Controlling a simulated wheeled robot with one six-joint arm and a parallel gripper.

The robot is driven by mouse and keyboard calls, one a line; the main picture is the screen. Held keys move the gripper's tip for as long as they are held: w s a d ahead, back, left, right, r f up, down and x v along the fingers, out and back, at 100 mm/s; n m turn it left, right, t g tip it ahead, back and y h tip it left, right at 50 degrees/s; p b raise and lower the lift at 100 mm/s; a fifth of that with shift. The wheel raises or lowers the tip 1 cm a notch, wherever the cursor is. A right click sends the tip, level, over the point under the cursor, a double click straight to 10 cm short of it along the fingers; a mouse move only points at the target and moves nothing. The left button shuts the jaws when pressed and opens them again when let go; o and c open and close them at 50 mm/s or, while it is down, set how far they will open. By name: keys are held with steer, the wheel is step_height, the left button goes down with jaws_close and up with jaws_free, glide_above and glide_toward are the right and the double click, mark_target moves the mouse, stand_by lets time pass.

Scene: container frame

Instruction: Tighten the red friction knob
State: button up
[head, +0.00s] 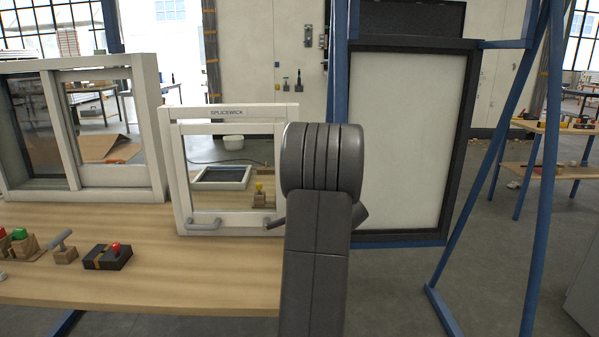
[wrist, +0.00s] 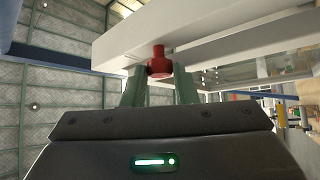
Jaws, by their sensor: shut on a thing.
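The red friction knob (wrist: 159,63) shows in the wrist view, on the side of a white frame member (wrist: 115,43). My gripper (wrist: 159,88) has its two green fingers on either side of the knob and is shut on it. In the head view my dark grey arm stands in front of the right side of the white window frame (head: 178,170) marked "SPLICEWICK". The knob and the gripper are hidden behind the arm there.
The wooden bench (head: 150,265) carries a larger white sliding window (head: 155,130) at the left. A black block with a red ball (head: 108,257) and small wooden pieces with knobs lie at the front left. A dark-framed panel (head: 410,140) on blue posts stands right of my arm.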

steer(key=shift+f+m+b, duration=0.15)
steer(key=shift+m+b, duration=0.2)
steer(key=shift+m, duration=0.05)
steer(key=o, duration=1)
